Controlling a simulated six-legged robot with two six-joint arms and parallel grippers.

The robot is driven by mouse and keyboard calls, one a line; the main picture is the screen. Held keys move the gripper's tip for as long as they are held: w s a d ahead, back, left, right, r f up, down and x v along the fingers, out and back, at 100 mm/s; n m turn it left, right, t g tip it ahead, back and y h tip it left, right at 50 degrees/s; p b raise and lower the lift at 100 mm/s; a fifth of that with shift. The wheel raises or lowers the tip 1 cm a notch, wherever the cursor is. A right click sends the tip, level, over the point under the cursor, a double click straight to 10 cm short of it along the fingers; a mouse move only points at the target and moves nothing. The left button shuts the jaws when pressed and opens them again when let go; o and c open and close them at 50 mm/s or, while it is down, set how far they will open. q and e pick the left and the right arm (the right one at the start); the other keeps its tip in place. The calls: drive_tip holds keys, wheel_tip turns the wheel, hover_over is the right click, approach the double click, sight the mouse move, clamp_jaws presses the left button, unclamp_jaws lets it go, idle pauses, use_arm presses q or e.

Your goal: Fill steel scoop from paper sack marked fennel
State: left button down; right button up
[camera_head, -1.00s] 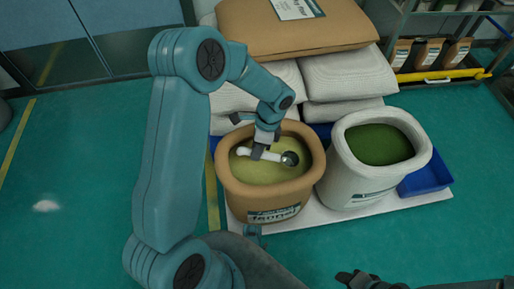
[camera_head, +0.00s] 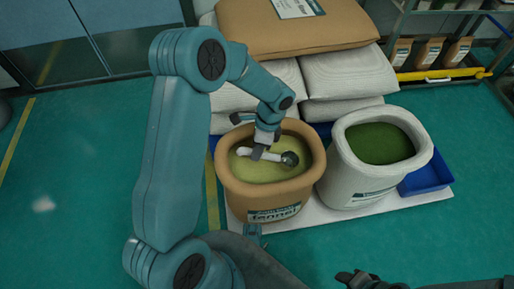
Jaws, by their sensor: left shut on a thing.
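The open brown paper sack (camera_head: 234,193) marked fennel stands on a white board, filled with yellow-green contents (camera_head: 270,171). My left gripper (camera_head: 260,150) is inside the sack's mouth, shut on the pale handle of the scoop (camera_head: 289,159). The scoop's dark, shiny round bowl lies at the surface of the contents, right of the gripper. I cannot tell how much is in the bowl. My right gripper (camera_head: 357,281) is low at the bottom edge, away from the sack; its jaw state is unclear.
A white sack (camera_head: 350,178) with dark green contents stands close to the right of the fennel sack. Stacked full sacks (camera_head: 300,38) rise behind. A blue tray (camera_head: 432,173) is at the right. A shelf with a yellow rail (camera_head: 440,75) is back right. Green floor is free at left.

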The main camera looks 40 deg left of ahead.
use_arm(q)
drive_tip(key=shift+w+d+f, duration=0.1)
drive_tip(key=shift+d, duration=0.05)
drive_tip(key=shift+w+d, duration=0.45)
drive_tip(key=shift+d, duration=0.25)
drive_tip(key=shift+w+d, duration=0.45)
drive_tip(key=shift+d, duration=0.2)
drive_tip(key=shift+s+a, duration=0.1)
drive_tip(key=shift+a, duration=0.05)
drive_tip(key=shift+s+a+p, duration=0.2)
drive_tip(key=shift+s+a, duration=0.2)
drive_tip(key=shift+a, duration=0.2)
drive_tip(key=shift+s+a+p, duration=0.15)
drive_tip(key=shift+s+a, duration=0.2)
drive_tip(key=shift+a, duration=0.2)
wheel_tip(320, 180, up, 3)
drive_tip(key=p, duration=0.3)
drive_tip(key=shift+r, duration=0.2)
wheel_tip(320, 180, up, 3)
drive_tip(key=shift+p, duration=1.15)
wheel_tip(320, 180, up, 11)
drive_tip(key=p, duration=0.8)
drive_tip(key=shift+f+p, duration=0.2)
drive_tip(key=shift+p, duration=0.2)
